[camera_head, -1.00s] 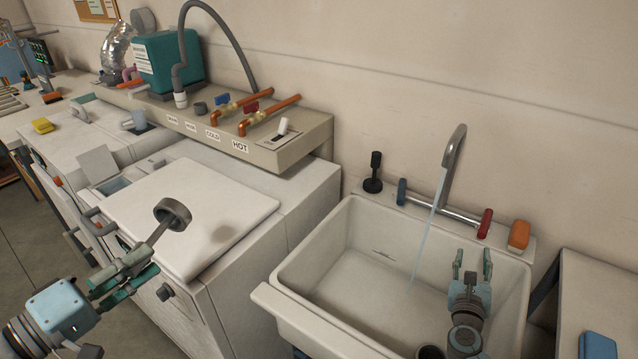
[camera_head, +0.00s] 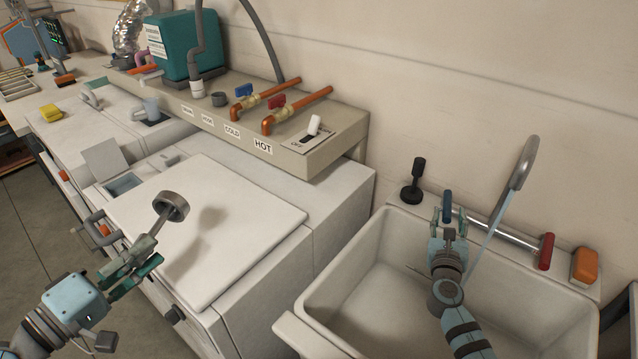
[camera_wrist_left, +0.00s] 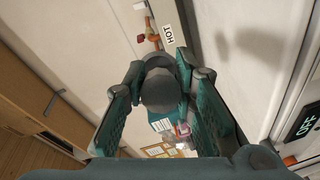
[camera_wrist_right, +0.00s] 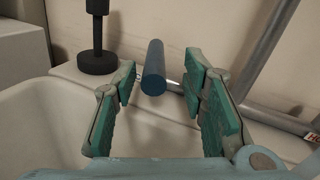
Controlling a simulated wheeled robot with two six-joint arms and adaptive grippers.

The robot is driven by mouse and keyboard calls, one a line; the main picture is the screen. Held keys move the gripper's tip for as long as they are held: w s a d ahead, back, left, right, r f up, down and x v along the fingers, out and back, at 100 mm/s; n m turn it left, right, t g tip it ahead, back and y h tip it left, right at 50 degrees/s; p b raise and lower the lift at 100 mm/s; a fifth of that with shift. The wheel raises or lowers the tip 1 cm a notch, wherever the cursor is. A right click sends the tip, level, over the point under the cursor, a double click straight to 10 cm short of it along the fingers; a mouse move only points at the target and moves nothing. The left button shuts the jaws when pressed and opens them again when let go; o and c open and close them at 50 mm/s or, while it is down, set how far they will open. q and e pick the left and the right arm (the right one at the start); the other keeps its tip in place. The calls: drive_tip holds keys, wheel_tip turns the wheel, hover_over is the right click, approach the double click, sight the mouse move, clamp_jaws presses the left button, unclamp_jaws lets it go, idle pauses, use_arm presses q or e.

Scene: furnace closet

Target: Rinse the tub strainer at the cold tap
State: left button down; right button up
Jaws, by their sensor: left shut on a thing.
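The tub strainer (camera_head: 171,206), a grey round cup on a grey handle, is in my left gripper (camera_head: 147,252), which is shut on its handle. They are above the white washer lid in the head view. In the left wrist view the strainer (camera_wrist_left: 160,88) shows between the fingers. My right gripper (camera_head: 447,222) is open over the back of the sink, at the blue cold tap handle (camera_head: 447,203). In the right wrist view the blue handle (camera_wrist_right: 154,68) shows between the open fingertips, not gripped. Water (camera_head: 484,244) runs from the spout (camera_head: 524,163) into the sink.
The white sink (camera_head: 300,335) is right of the washer (camera_head: 240,230). A red tap handle (camera_head: 546,251) and an orange sponge-like block (camera_head: 585,266) are on its back ledge, with a black plunger-like object (camera_head: 413,180) at left. A shelf with HOT and COLD labels (camera_head: 263,146) stands behind the washer.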

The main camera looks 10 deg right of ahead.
sight(449, 199)
drive_tip(key=x, duration=0.2)
drive_tip(key=b+x, duration=0.1)
drive_tip(key=x, duration=0.1)
drive_tip(key=b+x, duration=0.1)
drive_tip(key=x, duration=0.1)
drive_tip(key=shift+w+a+f, duration=0.15)
drive_tip(key=shift+w+f, duration=0.2)
drive_tip(key=shift+w, duration=0.25)
drive_tip(key=shift+w+d, duration=0.15)
drive_tip(key=shift+d, duration=0.05)
drive_tip(key=shift+r, duration=0.25)
clamp_jaws()
drive_tip(key=shift+f, duration=0.1)
